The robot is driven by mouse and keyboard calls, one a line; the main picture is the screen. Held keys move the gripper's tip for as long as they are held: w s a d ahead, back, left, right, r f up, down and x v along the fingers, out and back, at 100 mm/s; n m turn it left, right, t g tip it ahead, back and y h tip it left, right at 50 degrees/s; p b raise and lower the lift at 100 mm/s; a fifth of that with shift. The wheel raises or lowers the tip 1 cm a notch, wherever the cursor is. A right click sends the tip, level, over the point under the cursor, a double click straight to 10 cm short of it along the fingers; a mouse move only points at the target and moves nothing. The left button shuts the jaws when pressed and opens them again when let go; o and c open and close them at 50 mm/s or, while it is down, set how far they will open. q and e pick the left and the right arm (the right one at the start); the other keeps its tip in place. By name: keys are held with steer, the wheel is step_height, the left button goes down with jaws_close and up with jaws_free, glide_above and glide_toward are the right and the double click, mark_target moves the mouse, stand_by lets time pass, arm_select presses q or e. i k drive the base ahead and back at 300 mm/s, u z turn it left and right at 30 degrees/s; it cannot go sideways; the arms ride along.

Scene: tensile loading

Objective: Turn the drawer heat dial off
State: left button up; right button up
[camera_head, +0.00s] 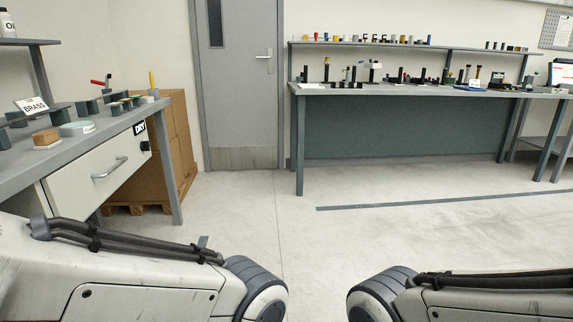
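The drawer (70,182) is a pale front panel under the grey bench at the left. It has a metal bar handle (109,167) and looks shut. A small black dial (145,146) sits at the right end of the drawer front, below a dark label reading "DRY" (140,128). The dial is too small to read its setting. Links of my two arms fill the lower left and lower right corners. Neither gripper shows, and nothing of mine touches the drawer or dial.
The left bench (120,122) carries a "BRASS" sign (32,105), several small blocks and tools. Stacked cardboard boxes (178,140) stand on a pallet behind it. A grey door (240,90) and a long workbench (400,90) line the back. The middle floor is clear.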

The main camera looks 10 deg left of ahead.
mark_target(144, 146)
steer(key=z, duration=0.45)
steer(key=i, duration=1.8)
steer(key=u, duration=0.4)
steer(key=i, duration=0.95)
steer(key=u, duration=1.5)
steer(key=i, duration=0.7)
steer(key=u, duration=0.75)
